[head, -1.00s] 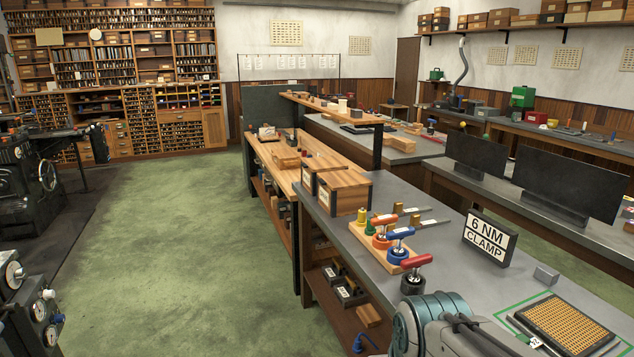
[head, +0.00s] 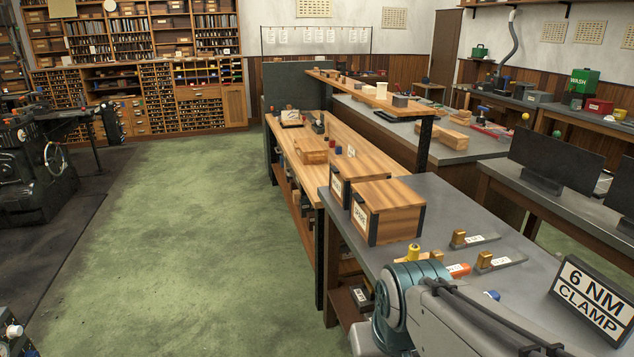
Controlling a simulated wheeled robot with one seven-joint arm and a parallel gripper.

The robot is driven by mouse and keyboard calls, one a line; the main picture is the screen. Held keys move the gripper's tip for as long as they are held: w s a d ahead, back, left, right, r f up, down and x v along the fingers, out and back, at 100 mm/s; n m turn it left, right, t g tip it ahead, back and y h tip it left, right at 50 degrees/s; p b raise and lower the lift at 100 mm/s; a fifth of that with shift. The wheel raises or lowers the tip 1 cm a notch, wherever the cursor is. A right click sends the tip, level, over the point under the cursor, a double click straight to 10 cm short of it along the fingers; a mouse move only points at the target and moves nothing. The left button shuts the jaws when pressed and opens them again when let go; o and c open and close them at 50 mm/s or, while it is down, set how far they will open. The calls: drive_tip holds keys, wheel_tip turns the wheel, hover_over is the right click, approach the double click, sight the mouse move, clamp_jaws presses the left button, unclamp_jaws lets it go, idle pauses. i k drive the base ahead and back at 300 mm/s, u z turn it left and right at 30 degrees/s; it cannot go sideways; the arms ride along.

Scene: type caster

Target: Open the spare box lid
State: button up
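Part of my arm, teal and grey, shows at the bottom in front of the bench. My gripper itself is not in view.
A black 6 NM CLAMP sign (head: 592,300) stands at the right. Two flat pieces with brass blocks (head: 475,239) lie right of the box. My arm partly hides some coloured-handled tools. A wooden bench (head: 335,150) adjoins behind. Green floor (head: 190,240) is open at the left.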

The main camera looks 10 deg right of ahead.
sight(379, 195)
drive_tip(key=u, duration=0.2)
drive_tip(key=i, duration=1.15)
drive_tip(key=u, duration=0.2)
